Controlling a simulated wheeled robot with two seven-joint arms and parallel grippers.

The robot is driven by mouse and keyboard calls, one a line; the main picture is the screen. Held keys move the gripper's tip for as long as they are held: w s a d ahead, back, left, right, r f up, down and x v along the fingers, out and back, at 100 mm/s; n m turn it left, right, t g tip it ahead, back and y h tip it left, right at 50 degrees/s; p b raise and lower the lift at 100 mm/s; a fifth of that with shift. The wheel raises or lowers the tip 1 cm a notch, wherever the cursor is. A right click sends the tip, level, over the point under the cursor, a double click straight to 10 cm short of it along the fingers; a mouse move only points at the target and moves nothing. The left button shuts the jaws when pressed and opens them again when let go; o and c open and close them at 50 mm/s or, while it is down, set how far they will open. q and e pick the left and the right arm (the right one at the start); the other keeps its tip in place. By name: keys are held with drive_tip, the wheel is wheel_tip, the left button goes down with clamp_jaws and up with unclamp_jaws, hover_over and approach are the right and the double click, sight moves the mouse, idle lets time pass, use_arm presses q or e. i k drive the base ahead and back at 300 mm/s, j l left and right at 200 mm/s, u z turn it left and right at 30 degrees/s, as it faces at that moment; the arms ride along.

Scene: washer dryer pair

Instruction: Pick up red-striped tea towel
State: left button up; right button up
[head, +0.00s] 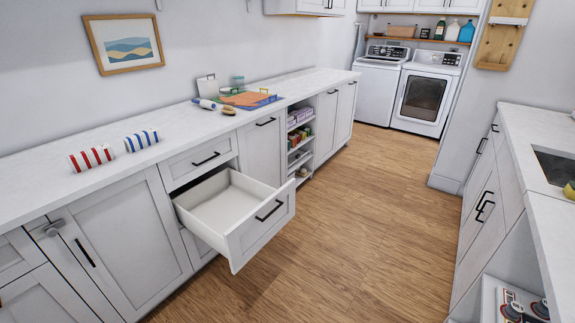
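The red-striped tea towel (90,157) is a white roll with red stripes. Neither of my grippers is in view, and nothing touches the red-striped towel.
Below the counter, a drawer (262,232) stands pulled out into the aisle and looks empty. Several small items and a blue tray (262,103) sit farther along the counter. Wood floor (340,200) is clear up to the washer and dryer (425,95). Another counter (530,125) stands right.

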sight(84, 161)
drive_tip(key=u, duration=1.5)
